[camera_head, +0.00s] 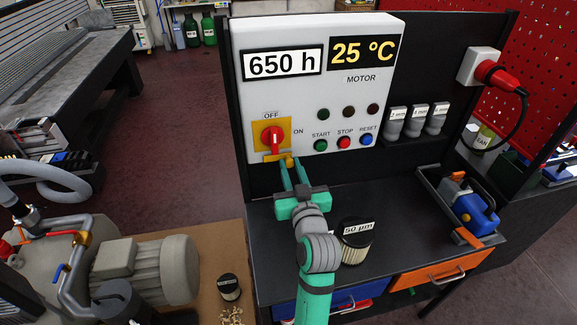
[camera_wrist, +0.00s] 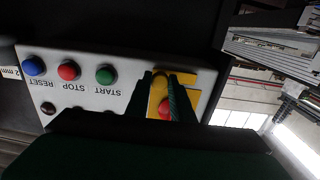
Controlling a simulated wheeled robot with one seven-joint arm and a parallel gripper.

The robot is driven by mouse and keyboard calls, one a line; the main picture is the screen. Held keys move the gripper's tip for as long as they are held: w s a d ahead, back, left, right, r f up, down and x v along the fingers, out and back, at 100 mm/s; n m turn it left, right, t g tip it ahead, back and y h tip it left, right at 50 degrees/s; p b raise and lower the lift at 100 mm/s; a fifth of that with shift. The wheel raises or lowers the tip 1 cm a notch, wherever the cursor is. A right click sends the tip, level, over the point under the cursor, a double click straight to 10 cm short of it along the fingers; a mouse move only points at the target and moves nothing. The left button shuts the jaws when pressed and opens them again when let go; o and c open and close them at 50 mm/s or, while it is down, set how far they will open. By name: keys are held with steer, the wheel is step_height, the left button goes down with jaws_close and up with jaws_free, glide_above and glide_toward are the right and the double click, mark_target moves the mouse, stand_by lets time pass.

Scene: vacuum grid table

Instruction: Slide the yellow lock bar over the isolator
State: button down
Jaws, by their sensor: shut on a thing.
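The isolator (camera_head: 272,137) is a red knob on a yellow plate on the front of the grey control box, with OFF above it and ON to its right. The yellow lock bar (camera_head: 272,156) lies across the lower edge of that plate, just below the knob. My gripper (camera_head: 290,164) is shut on the bar's right end. In the wrist view, my gripper's two dark fingers (camera_wrist: 165,85) stand either side of a yellow part (camera_wrist: 159,77), with the red knob (camera_wrist: 165,108) partly hidden between them.
START, STOP and RESET buttons (camera_head: 344,142) sit to the right of the isolator. A tray (camera_head: 427,187) with a blue tool is at the right. The bench below the box is mostly clear.

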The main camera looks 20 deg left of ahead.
steer(key=shift+s+a, duration=0.25)
steer(key=shift+a, duration=0.15)
steer(key=c, duration=1.5)
jaws_free()
steer(key=shift+c, duration=0.2)
steer(key=v, duration=1)
steer(key=shift+s+d, duration=0.25)
steer(key=shift+s, duration=0.05)
